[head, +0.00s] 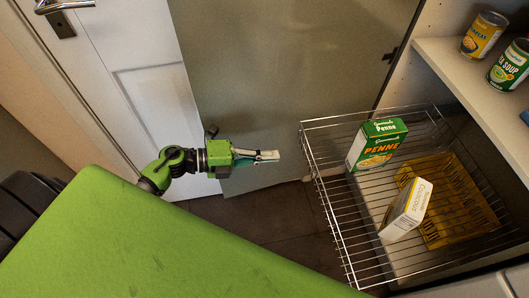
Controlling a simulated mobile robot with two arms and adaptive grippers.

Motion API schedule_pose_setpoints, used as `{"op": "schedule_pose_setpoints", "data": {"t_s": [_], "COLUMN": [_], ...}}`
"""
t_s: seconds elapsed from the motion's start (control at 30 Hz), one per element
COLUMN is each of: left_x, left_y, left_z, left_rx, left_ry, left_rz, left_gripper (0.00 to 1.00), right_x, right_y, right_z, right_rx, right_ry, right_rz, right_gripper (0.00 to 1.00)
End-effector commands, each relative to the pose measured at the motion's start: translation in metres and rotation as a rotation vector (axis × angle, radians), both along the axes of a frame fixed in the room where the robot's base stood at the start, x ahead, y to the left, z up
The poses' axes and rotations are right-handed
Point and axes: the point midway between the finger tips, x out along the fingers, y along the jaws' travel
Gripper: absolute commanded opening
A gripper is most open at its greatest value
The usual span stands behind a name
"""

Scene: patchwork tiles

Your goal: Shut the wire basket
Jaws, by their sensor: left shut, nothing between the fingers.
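The wire basket (333,218) is a chrome pull-out basket at the right, standing out from the cabinet. In it are a green penne box (378,142), a white and yellow box (408,208) that leans, and a flat yellow-brown packet (455,215). My left gripper (277,156) is shut and empty, to the left of the basket's front rim, with a gap between them. My right gripper is not in view.
A shelf (450,66) above the basket holds a yellow can (483,36) and a green soup can (510,64). A grey-green door panel (285,75) stands behind my left gripper. A white door (125,65) is at the left. Dark floor tiles (270,215) show below the gripper.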

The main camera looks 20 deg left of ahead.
Motion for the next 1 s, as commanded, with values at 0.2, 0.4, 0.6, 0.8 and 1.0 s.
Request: {"op": "schedule_pose_setpoints", "data": {"t_s": [0.2, 0.4, 0.6, 0.8, 1.0], "left_x": [0.029, 0.047, 0.054, 0.054, 0.055], "left_y": [-0.039, -0.063, -0.073, -0.075, -0.075], "left_z": [-0.009, -0.015, -0.018, -0.018, -0.018], "left_rx": [-0.003, -0.003, -0.001, 0.0, -0.001], "left_ry": [-0.003, -0.001, 0.0, 0.0, 0.0], "left_rz": [0.001, 0.002, 0.002, 0.002, 0.002], "left_gripper": [0.0, 0.0, 0.0, 0.0, 0.0], "right_x": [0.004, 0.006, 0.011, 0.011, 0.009], "right_y": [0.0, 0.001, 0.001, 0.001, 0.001], "right_z": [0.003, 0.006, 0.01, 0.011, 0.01], "right_rx": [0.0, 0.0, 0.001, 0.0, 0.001], "right_ry": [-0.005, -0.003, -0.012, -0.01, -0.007], "right_rz": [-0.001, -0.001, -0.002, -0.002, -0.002], "right_gripper": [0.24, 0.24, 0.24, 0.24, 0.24]}}
